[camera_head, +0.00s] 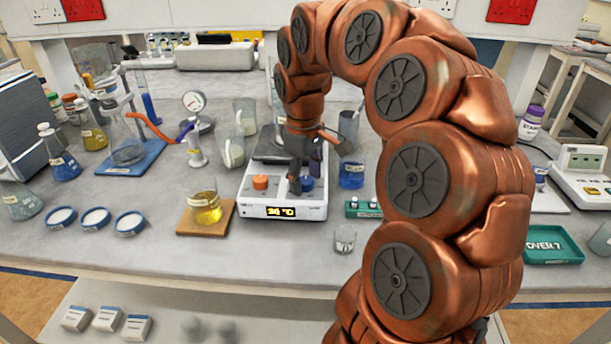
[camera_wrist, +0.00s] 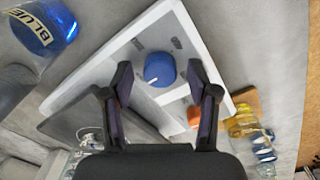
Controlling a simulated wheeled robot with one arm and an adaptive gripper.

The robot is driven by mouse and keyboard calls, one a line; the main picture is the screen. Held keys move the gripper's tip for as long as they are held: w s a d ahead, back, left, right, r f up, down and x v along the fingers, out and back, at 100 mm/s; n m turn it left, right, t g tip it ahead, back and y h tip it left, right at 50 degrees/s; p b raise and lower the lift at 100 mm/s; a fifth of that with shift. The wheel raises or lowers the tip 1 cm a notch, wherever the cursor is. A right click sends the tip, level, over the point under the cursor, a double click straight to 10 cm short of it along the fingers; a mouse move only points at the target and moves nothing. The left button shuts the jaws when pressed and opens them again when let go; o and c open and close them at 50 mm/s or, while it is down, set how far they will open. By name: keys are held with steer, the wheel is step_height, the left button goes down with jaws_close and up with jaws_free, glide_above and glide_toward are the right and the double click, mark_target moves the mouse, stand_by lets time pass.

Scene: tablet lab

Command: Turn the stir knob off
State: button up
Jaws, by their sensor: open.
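The white hotplate stirrer (camera_head: 283,211) stands on the bench with a lit yellow display on its front. It has an orange knob (camera_head: 260,182) at the left and a blue knob (camera_head: 307,184) at the right; I cannot read which is the stir knob. In the wrist view, the blue knob (camera_wrist: 160,69) shows a white pointer mark and lies between the fingertips of my gripper (camera_wrist: 160,78). The fingers are apart, one on each side, with no clear contact. The orange knob (camera_wrist: 194,117) is partly hidden by a finger. The head view shows my gripper (camera_head: 303,178) over the blue knob.
A beaker of yellow liquid (camera_head: 206,207) on a wooden board stands left of the stirrer. A blue-filled beaker (camera_head: 351,175) and a green vial rack (camera_head: 363,208) stand close at the right. A small empty beaker (camera_head: 345,239) is at the front right.

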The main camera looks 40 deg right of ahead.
mark_target(304, 181)
steer(key=shift+r, duration=0.1)
step_height(304, 181, up, 12)
steer(key=shift+a, duration=0.2)
stand_by(0.7)
steer(key=shift+s, duration=0.1)
stand_by(0.4)
steer(key=s+a+f+p, duration=0.4)
steer(key=s+a, duration=0.4)
steer(key=a, duration=0.4)
steer(key=s+a+f+m+g+p, duration=0.1)
steer(key=s+a+f+p, duration=0.1)
steer(key=s+f, duration=0.2)
steer(key=s+a+f+m+g+p, duration=0.1)
steer(key=s+a+f+m+p, duration=0.1)
steer(key=s, duration=0.9)
steer(key=shift+a+f, duration=0.65)
steer(key=shift+f, duration=0.55)
